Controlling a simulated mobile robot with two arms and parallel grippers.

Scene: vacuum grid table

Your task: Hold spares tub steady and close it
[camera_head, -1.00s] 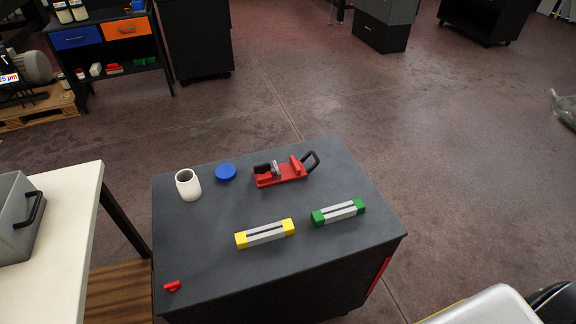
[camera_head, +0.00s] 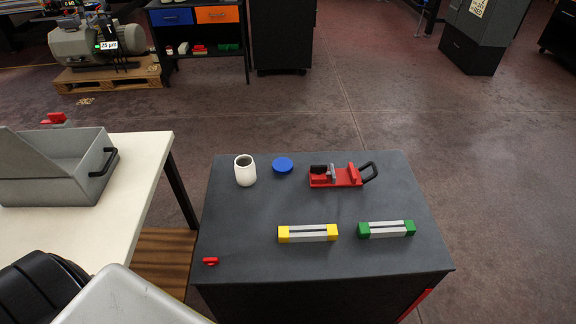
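A white, round, open-topped tub (camera_head: 245,171) stands upright on the dark grey table (camera_head: 330,207), near its back left corner. A round blue lid (camera_head: 283,165) lies flat on the table just right of the tub, apart from it. The tub's mouth is uncovered, and its inside looks dark, so I cannot tell what it holds. Neither of my grippers is in view. Pale and black parts at the bottom left look like my own arm, with no fingers showing.
A red vise-like tool (camera_head: 336,177) with a black handle lies right of the lid. A yellow-ended block (camera_head: 308,233), a green-ended block (camera_head: 386,229) and a small red piece (camera_head: 210,261) lie nearer. A grey bin (camera_head: 62,180) stands on the white table (camera_head: 143,165) at left.

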